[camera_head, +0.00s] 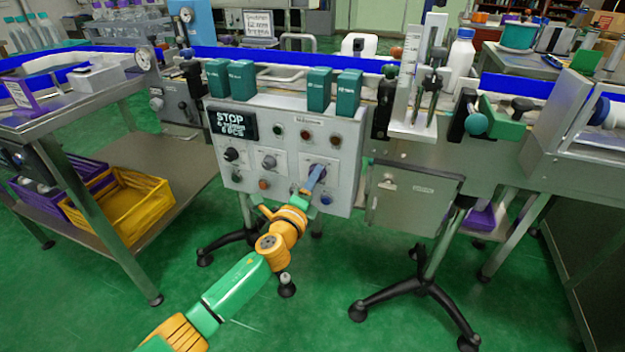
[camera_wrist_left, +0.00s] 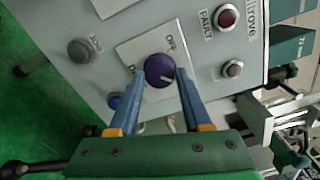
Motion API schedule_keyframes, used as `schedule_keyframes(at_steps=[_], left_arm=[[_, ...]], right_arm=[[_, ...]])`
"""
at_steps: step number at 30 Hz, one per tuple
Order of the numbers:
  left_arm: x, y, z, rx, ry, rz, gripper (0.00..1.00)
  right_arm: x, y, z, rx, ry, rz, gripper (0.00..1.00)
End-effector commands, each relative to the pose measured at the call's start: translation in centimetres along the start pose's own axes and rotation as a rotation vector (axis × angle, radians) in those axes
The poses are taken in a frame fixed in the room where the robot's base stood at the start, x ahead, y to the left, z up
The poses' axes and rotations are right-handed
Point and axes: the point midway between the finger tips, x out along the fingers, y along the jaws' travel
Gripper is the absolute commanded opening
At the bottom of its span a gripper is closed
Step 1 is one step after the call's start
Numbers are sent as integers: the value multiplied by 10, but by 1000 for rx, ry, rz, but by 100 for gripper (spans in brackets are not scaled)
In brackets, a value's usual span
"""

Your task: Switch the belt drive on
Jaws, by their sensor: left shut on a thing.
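The control panel (camera_head: 290,118) is a light grey box below the conveyor, carrying several knobs, lamps and buttons. A round purple knob (camera_wrist_left: 159,70) sits on a white plate marked OFF, with a second, partly hidden label. A pale mark shows on the knob's face, toward its lower right in the left wrist view. My left gripper (camera_head: 317,178) is at the panel's lower right, its blue fingers on either side of the purple knob. It also shows in the left wrist view (camera_wrist_left: 156,85), shut on the knob. In the head view the fingers cover most of the knob. My right gripper is out of view.
A blue button (camera_head: 327,199) is just below the gripper. Green boxes (camera_head: 319,88) stand on the panel top. A grey cabinet (camera_head: 413,196) hangs to the right, above a black wheeled stand.

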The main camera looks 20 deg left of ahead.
Motion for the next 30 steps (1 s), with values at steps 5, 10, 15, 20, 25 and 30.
schedule_keyframes(at_steps=[5, 10, 15, 20, 25, 30], left_arm=[[0, 0, 0, 35, 0, 0, 0], [0, 0, 0, 48, 0, 0, 0], [0, 0, 0, 49, 0, 0, 0], [0, 0, 0, 48, 0, 0, 51], [0, 0, 0, 47, 0, 0, 79], [0, 0, 0, 46, 0, 0, 79]], right_arm=[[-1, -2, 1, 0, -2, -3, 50], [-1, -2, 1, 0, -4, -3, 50], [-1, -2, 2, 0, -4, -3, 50], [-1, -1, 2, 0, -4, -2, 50], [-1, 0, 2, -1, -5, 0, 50], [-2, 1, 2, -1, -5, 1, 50]])
